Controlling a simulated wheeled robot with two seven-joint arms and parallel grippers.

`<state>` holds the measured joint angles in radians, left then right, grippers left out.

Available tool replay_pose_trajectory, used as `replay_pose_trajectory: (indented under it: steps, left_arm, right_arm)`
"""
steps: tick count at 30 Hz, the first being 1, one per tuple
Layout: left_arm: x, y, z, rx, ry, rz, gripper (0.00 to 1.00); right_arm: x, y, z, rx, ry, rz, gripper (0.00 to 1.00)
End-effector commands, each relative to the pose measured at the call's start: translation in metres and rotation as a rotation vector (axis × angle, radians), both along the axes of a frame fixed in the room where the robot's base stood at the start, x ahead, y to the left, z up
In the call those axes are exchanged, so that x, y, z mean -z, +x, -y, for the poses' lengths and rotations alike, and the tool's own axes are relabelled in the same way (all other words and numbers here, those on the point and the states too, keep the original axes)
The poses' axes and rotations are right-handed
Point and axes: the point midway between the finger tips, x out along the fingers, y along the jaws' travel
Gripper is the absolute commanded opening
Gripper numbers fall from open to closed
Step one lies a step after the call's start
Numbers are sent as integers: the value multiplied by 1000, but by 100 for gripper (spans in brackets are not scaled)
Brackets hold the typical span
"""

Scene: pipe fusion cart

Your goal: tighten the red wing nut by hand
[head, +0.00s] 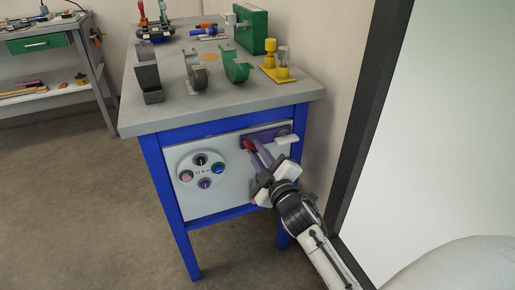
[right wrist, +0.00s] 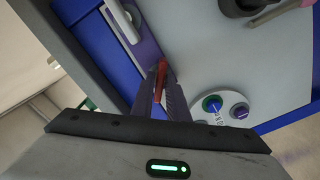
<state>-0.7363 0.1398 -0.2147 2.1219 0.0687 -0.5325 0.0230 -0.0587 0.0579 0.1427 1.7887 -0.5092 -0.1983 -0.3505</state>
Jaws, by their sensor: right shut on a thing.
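The red wing nut (head: 249,146) is on the purple plate (head: 262,134) on the front panel of the blue-framed cart. My right gripper (head: 257,150) reaches it from the lower right, and its fingers partly hide it. In the right wrist view the wing nut (right wrist: 161,74) shows as a narrow red piece between the fingertips of my right gripper (right wrist: 160,80), which is shut on it. My left gripper is in neither view.
A white handle (head: 287,139) sticks out right of the wing nut. A round plate with coloured knobs (head: 202,171) is to the left. Grey and green clamps (head: 235,66) stand on the cart top (head: 218,103). A dark-framed panel (head: 372,105) rises close to my right arm.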

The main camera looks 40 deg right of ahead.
Motion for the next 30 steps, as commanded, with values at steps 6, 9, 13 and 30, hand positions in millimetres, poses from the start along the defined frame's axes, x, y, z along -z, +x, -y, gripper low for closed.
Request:
replay_pose_trajectory:
  steps: [6, 9, 13, 30]
  left_arm:
    - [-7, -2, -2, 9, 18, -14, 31]
    - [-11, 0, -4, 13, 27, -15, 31]
    - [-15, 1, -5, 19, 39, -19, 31]
    - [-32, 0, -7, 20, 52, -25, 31]
  right_arm:
    - [-2, 0, 0, 2, 207, 46, 0]
    - [-2, 0, 0, 2, 298, 67, 0]
    - [-2, -1, 0, 2, 417, 96, 0]
    - [0, -1, 0, 2, 784, 185, 0]
